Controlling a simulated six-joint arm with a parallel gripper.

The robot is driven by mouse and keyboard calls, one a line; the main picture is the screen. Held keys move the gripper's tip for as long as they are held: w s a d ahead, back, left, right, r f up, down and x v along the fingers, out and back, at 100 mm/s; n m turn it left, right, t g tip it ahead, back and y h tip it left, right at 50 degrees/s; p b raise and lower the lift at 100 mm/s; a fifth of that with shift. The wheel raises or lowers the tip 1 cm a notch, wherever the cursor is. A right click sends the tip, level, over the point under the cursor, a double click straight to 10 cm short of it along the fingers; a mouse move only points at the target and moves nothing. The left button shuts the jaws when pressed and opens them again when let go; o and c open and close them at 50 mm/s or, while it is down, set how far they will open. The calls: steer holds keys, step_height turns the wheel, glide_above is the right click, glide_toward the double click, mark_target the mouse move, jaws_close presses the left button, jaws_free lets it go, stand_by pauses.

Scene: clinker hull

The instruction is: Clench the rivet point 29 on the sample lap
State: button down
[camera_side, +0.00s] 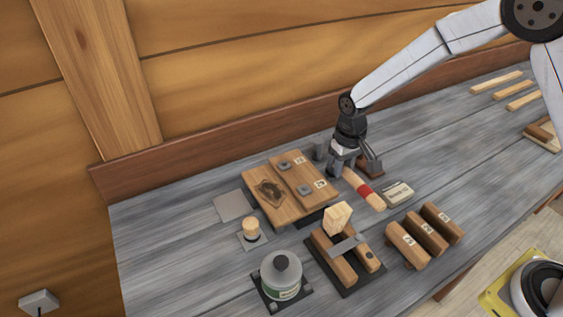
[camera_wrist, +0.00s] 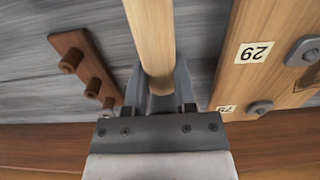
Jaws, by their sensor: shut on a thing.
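The sample lap (camera_side: 265,208) is a pair of overlapped wooden boards left of my gripper. Its front label (camera_side: 320,184) marks point 29, with a grey metal rivet fitting (camera_side: 304,190) beside it. The 29 label also shows upside down in the wrist view (camera_wrist: 254,52), with its grey fitting (camera_wrist: 303,50) at the right edge. My gripper (camera_side: 354,168) is shut on a round wooden handle (camera_side: 375,203) with a red band (camera_side: 364,191). The handle also shows between the fingers in the wrist view (camera_wrist: 150,35). The tool's head cannot be made out clearly.
A brown peg rack (camera_wrist: 75,62) stands close beside my gripper. A pale block (camera_side: 398,193), labelled wooden blocks (camera_side: 425,243), a mallet (camera_side: 338,217) in a dark stand, a bottle (camera_side: 281,280) and a grey plate (camera_side: 233,206) surround the lap. The back ledge (camera_side: 220,150) is close behind.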

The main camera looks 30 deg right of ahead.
steer(key=shift+r, duration=0.2)
steer(key=shift+r, duration=3.9)
steer(key=c, duration=1.3)
jaws_free()
jaws_close()
